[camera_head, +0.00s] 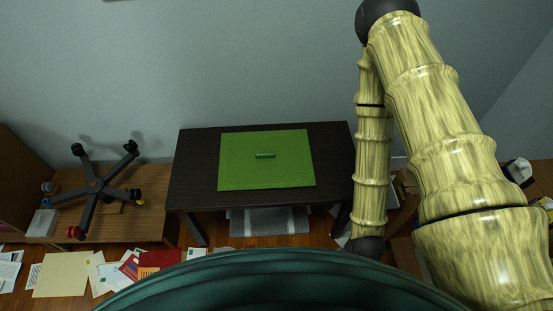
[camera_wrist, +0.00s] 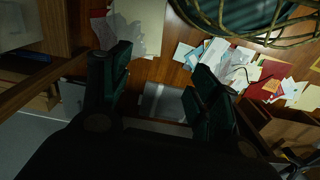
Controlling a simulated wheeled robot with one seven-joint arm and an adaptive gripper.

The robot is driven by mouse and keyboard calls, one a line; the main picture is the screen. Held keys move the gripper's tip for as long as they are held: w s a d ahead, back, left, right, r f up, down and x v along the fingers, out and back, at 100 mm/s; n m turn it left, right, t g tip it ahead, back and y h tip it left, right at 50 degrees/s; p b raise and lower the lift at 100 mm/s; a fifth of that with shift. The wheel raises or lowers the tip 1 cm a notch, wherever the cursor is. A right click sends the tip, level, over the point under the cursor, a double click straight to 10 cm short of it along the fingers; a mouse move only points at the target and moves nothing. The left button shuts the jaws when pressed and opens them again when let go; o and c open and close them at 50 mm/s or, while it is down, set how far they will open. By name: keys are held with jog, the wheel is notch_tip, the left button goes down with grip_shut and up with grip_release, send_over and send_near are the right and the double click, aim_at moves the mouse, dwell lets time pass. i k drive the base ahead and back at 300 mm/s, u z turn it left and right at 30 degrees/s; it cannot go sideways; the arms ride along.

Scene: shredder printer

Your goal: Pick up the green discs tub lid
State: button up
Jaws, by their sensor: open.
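A flat bright green square (camera_head: 235,172) lies on the dark table (camera_head: 190,185) in the head view. A small darker green bar (camera_head: 265,155) sits at its middle. I cannot tell for sure whether the square, the bar or both make up the green discs tub lid. My gripper (camera_wrist: 160,75) is open in the wrist view, with nothing between its fingers. It points down towards the floor, away from the green square. In the head view my arm stands right of the table, and the gripper itself is not seen there.
An upturned chair base (camera_head: 97,186) with castors lies on a wooden surface left of the table. Papers (camera_head: 65,275) are strewn on the floor in front. A grey object (camera_head: 270,220) is under the table. A wall stands behind. The tabletop around the square is clear.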

aim_at(273, 159)
jog(key=u, duration=1.9)
jog(key=i, duration=0.85)
jog(key=z, duration=2)
